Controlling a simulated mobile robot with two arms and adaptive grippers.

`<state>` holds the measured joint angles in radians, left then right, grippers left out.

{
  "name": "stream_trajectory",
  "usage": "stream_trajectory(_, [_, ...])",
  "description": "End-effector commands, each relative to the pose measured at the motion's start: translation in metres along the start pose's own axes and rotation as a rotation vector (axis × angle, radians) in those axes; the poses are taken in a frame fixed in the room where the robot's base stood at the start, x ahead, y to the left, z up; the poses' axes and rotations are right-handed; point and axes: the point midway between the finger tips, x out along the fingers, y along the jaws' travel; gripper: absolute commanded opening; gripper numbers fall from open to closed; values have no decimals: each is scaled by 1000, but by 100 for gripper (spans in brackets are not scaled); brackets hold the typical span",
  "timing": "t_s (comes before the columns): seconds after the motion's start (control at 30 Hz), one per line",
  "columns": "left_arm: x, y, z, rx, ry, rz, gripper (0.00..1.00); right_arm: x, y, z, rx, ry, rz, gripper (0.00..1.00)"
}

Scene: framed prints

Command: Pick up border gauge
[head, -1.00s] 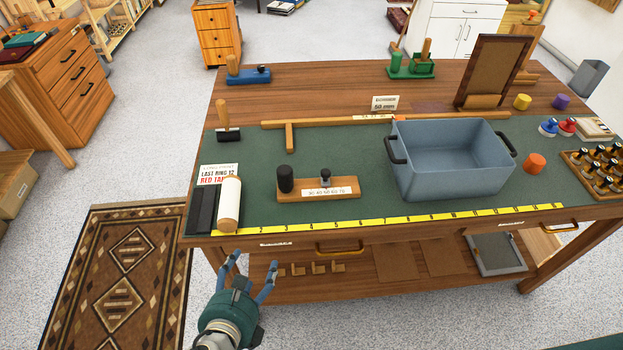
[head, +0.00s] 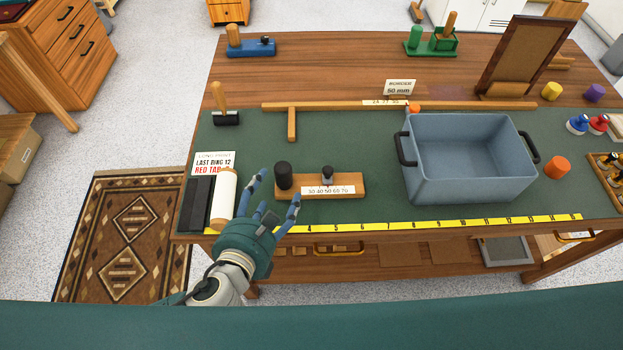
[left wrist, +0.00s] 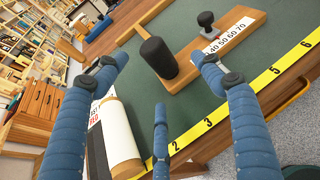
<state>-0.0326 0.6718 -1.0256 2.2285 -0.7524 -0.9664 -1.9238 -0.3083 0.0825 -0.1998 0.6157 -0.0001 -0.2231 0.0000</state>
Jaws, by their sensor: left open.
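The border gauge (head: 345,180) appears to be the wooden bar with a black cylindrical grip (head: 283,175), a small dark knob (head: 327,175) and a white scale marked 30 to 70. It lies on the green mat (head: 390,208) near the table's front edge. My left gripper (head: 277,190) is open and empty, just in front of the gauge's left end. In the left wrist view the black grip (left wrist: 158,58) shows between and beyond the spread fingers, apart from them. My right gripper is not in view.
A white roller (head: 223,198) and a black strip (head: 196,203) lie left of my gripper. A yellow ruler (head: 440,225) runs along the front edge. A blue-grey bin (head: 470,185) stands right of the gauge. A wooden T-square (head: 340,106) lies behind.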

Motion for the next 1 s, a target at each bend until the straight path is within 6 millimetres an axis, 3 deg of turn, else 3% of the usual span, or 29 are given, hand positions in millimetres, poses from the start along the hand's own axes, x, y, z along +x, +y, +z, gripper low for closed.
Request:
stream_trajectory(0.17, [13, 2, 2, -1, 0, 1, 68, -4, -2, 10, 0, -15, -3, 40])
stream_trajectory(0.5, [57, 8, 1, -2, 0, 1, 68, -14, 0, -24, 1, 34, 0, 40])
stream_trajectory(0.77, [61, 8, 0, -2, 1, -1, 68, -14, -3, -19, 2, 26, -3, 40])
stream_trajectory(1.0, [61, 8, 0, -2, 1, -1, 24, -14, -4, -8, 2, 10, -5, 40])
